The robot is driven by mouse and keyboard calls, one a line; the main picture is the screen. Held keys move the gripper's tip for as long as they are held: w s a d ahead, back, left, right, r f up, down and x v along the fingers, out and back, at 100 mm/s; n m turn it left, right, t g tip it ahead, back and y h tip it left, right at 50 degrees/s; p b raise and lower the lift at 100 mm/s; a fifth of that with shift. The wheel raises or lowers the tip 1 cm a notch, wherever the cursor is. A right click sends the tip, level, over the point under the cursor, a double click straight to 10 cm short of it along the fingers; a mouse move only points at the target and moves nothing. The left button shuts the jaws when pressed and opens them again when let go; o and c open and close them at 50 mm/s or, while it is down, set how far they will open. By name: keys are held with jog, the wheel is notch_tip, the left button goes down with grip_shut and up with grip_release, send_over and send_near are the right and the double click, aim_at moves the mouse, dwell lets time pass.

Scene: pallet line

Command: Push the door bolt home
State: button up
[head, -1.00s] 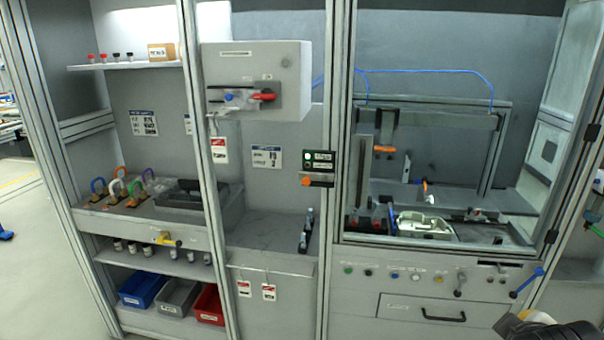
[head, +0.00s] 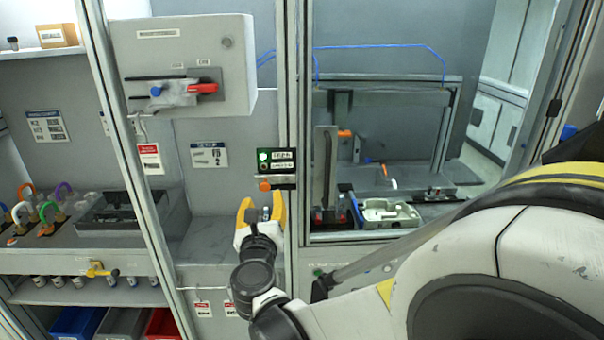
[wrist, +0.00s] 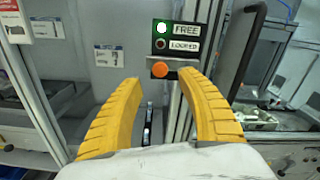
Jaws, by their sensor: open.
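The door bolt's orange knob (head: 265,186) sits on a small metal bracket on the upright left of the glazed bay. It also shows in the wrist view (wrist: 160,69). Just above it, a black indicator plate (head: 277,161) reads FREE and LOCKED; the lamp beside FREE is lit, the one beside LOCKED dark. My gripper (head: 262,206) has its two yellow fingers open and empty, pointing up at the knob from below in the head view. In the wrist view the knob shows between the fingertips, beyond them; I cannot tell the exact gap.
A grey switch box (head: 185,65) with a red handle (head: 203,87) hangs up and left of my gripper. The glazed bay (head: 375,235) stands right of the upright, with a pale casting (head: 388,212) inside. Coloured padlocks (head: 38,210) stand on the left shelf.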

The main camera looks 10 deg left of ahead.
aim_at(265, 188)
jog(key=b+x, duration=0.1)
jog(key=x, duration=0.6)
jog(key=shift+c, duration=0.4)
